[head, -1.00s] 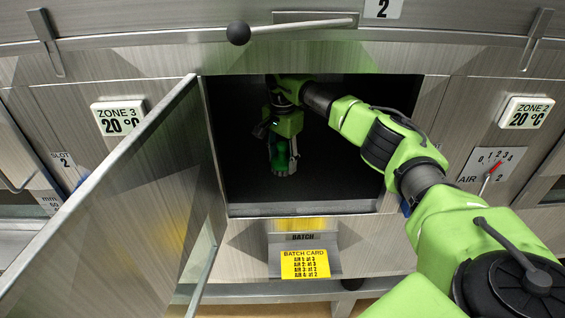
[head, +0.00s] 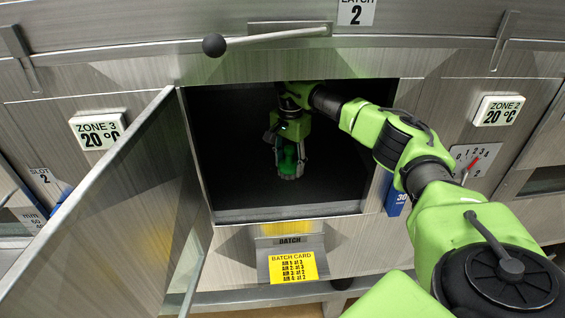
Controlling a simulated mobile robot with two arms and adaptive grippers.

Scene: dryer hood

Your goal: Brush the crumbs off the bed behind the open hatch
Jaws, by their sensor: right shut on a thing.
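The hatch door (head: 115,215) stands open, swung out to the left. Behind it is a dark opening with a black bed (head: 245,185). My right arm reaches in from the right, and my right gripper (head: 288,160) is inside the opening, pointing down. It is shut on a green-handled brush (head: 289,168), held upright low over the bed; I cannot tell whether its pale lower end touches the bed. No crumbs can be made out on the dark bed. My left gripper is not in view.
A lever with a black ball knob (head: 214,45) is above the opening. A yellow batch card (head: 293,267) sits in a holder below it. A blue object (head: 397,197) is at the opening's right side. An air dial (head: 470,162) is farther right.

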